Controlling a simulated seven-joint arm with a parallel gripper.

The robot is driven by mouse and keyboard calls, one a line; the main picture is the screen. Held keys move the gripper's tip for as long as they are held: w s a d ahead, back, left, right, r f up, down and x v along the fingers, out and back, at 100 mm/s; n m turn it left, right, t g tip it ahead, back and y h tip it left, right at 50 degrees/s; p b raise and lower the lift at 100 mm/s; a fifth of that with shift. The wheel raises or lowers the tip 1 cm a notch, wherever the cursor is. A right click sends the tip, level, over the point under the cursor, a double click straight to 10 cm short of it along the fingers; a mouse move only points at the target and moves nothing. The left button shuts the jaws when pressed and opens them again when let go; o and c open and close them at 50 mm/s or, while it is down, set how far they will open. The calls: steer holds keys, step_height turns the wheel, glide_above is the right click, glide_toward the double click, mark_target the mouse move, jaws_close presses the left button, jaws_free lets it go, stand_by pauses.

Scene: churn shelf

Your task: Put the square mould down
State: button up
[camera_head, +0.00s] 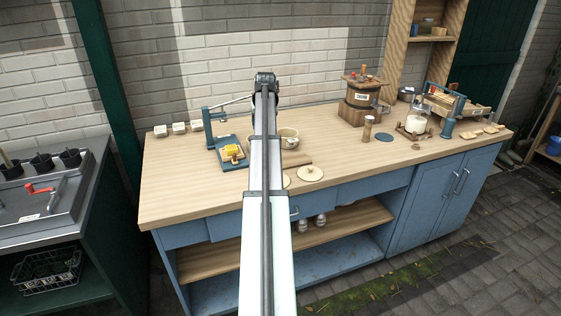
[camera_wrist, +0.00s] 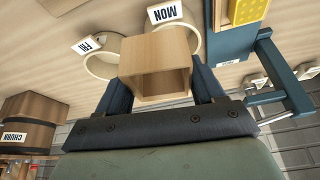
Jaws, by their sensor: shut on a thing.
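The square mould is an open, pale wooden box (camera_wrist: 155,52) in the wrist view. My gripper (camera_wrist: 163,82) is shut on it, with one dark finger at each side. The mould's hollow faces toward the camera. In the head view my arm hides the gripper and the mould. The wooden counter (camera_head: 370,165) lies beneath.
A blue press (camera_head: 219,142) with a yellow block (camera_head: 232,151) stands left of my arm. A wooden churn (camera_head: 360,97) stands right, with a glass jar (camera_head: 416,122) beyond it. A round wooden lid (camera_head: 310,173) lies near the front edge. The counter's left front is clear.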

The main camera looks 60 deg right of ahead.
steer(key=s+d+m, duration=0.2)
steer(key=s, duration=0.6)
steer(key=m+g, duration=0.5)
steer(key=m, duration=0.5)
glide_above(300, 157)
steer(key=a, duration=0.2)
steer(key=f, duration=0.2)
steer(key=shift+w+d+f, duration=0.1)
steer(key=shift+w+f, duration=0.1)
steer(key=shift+f, duration=2.05)
steer(key=shift+w+f, duration=0.15)
steer(key=shift+f, duration=2.05)
steer(key=shift+f, duration=0.1)
steer(key=o, duration=1)
steer(key=v, duration=1.2)
steer(key=shift+s+a, duration=0.2)
